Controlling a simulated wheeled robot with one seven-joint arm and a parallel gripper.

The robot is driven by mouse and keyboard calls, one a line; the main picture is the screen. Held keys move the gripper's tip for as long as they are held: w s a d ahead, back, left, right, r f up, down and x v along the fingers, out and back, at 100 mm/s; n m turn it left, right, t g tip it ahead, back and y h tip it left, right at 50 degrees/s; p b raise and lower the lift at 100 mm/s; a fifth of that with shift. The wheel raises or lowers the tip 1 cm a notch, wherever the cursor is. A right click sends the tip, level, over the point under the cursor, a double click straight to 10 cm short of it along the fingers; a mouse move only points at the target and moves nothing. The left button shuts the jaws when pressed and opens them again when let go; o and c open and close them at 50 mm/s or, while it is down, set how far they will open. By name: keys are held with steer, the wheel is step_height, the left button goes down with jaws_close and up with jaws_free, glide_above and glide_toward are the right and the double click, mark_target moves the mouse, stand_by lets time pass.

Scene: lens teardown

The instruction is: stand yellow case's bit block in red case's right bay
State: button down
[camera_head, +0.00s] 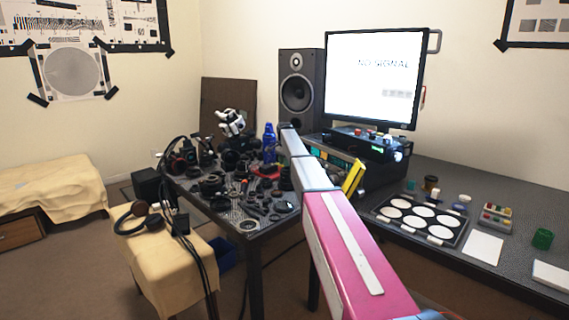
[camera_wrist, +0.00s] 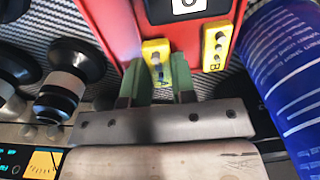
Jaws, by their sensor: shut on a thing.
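My gripper (camera_wrist: 160,82) is shut in the wrist view, its green fingers on either side of a small yellow block marked A (camera_wrist: 156,52). The block has dark dots on its face. The red case (camera_wrist: 108,22) lies just beyond the fingers, with a dark recess and a white label at its middle. A second yellow piece marked B (camera_wrist: 216,46) is at its right side. In the head view the red case (camera_head: 266,170) is small on the cluttered table, and my arm hides the gripper. A yellow object (camera_head: 353,177), perhaps the yellow case, leans right of my arm.
A blue bottle (camera_wrist: 292,70) stands close on the right in the wrist view. Black lens parts (camera_wrist: 68,82) crowd the left. The table (camera_head: 258,232) holds many dark parts. A monitor (camera_head: 375,78) and a speaker (camera_head: 301,85) stand behind.

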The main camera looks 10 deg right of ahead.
steer(key=shift+f, duration=0.55)
steer(key=c, duration=0.9)
jaws_free()
steer(key=shift+c, duration=0.2)
step_height(320, 180, up, 13)
steer(key=shift+r, duration=0.1)
